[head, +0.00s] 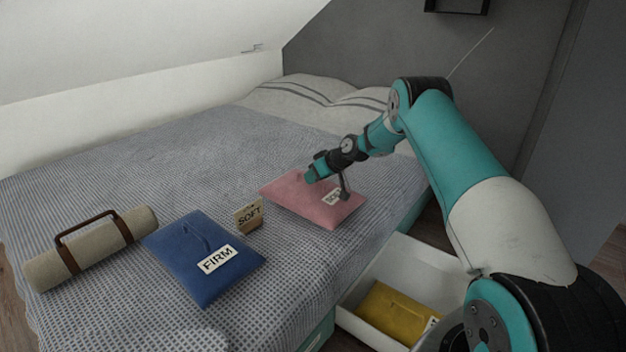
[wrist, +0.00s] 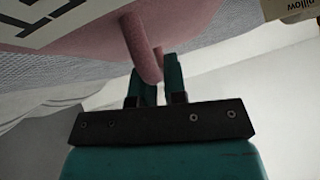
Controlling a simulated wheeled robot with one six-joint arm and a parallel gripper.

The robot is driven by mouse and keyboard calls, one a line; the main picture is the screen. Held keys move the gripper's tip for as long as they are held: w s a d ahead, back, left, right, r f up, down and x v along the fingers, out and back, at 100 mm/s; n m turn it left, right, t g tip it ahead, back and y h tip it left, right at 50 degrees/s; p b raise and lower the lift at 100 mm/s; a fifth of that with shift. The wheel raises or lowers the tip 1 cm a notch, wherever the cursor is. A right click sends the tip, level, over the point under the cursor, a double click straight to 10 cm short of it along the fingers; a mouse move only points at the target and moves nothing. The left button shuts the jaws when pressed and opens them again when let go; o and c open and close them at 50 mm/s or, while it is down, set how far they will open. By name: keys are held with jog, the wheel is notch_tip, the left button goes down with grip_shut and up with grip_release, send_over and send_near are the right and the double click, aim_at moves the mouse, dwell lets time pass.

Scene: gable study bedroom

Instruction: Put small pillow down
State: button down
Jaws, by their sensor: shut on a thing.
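The pink small pillow (head: 290,202) is flat at the right side of the bed, with a white label whose print is partly hidden. I cannot tell whether it rests on the cover or hangs just above it. My gripper (head: 314,175) is at its top side. In the wrist view, my gripper (wrist: 158,85) is shut on the pillow's pink loop (wrist: 140,50), and the pillow (wrist: 100,42) fills the upper left with part of its label.
Below the bed's right edge, an open white drawer (head: 420,262) holds a yellow pillow (head: 388,309).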

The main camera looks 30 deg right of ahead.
jog(key=shift+r, duration=0.1)
jog(key=c, duration=1.2)
grip_release()
jog(key=shift+o, duration=0.2)
